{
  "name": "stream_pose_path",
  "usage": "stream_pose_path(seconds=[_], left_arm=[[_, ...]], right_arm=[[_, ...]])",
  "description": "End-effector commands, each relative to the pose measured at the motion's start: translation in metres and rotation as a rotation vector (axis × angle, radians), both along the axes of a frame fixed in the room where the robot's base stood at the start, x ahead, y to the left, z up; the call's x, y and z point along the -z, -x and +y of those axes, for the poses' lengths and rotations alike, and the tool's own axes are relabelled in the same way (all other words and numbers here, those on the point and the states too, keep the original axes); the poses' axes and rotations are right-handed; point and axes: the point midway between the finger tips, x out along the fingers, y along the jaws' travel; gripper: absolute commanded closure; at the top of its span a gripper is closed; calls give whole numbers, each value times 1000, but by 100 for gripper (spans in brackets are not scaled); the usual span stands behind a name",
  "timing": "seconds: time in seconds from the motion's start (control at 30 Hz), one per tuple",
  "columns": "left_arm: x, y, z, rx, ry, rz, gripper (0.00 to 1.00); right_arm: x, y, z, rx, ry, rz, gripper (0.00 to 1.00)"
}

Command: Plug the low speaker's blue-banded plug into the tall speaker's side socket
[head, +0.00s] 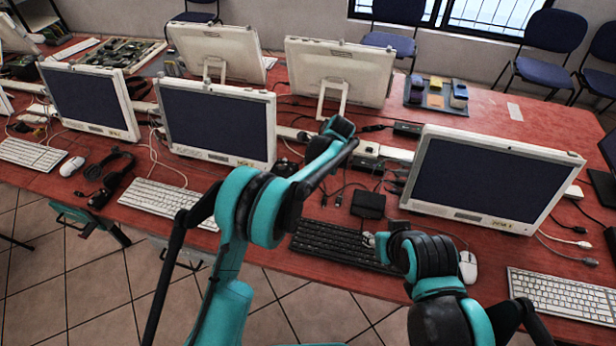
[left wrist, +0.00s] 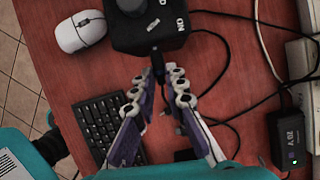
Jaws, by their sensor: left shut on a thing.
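In the left wrist view my left gripper (left wrist: 157,83) is shut on a thin black plug (left wrist: 157,66), its cable running down between the fingers. No blue band can be made out. The plug's tip is close against the side of a tall black box (left wrist: 150,36) with white lettering, seemingly the tall speaker; whether it is seated is unclear. A low black box (head: 368,204), possibly the low speaker, lies behind the black keyboard in the head view. There my left fingertips cannot be made out. My right gripper (head: 380,241) is over the keyboard's right end, its fingers too small to read.
The black keyboard (head: 335,243) and a white mouse (head: 468,267) are at the front edge. A monitor (head: 485,180) stands to the right. Loose black cables and a power adapter (left wrist: 290,137) lie behind. Little table is free around the boxes.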

Motion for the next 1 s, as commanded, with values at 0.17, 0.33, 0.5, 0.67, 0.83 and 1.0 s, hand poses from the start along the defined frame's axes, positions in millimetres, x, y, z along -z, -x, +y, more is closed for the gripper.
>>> stream_pose_path(seconds=[0.17,0.33,0.5,0.67,0.83,1.0], left_arm=[[0,-2,4,-1,-1,-1,100],[0,-3,8,-1,-1,-1,100],[0,-5,11,-2,-1,-1,100],[0,-6,13,-2,-1,-1,100],[0,-6,14,-3,-2,-1,100],[1,-6,14,-3,-2,-1,85]], right_arm=[[0,0,0,0,0,0,60],[1,0,0,0,0,0,60],[1,0,0,0,0,0,60],[1,0,0,0,0,0,60],[1,0,0,0,0,0,60],[1,0,0,0,0,0,60]])
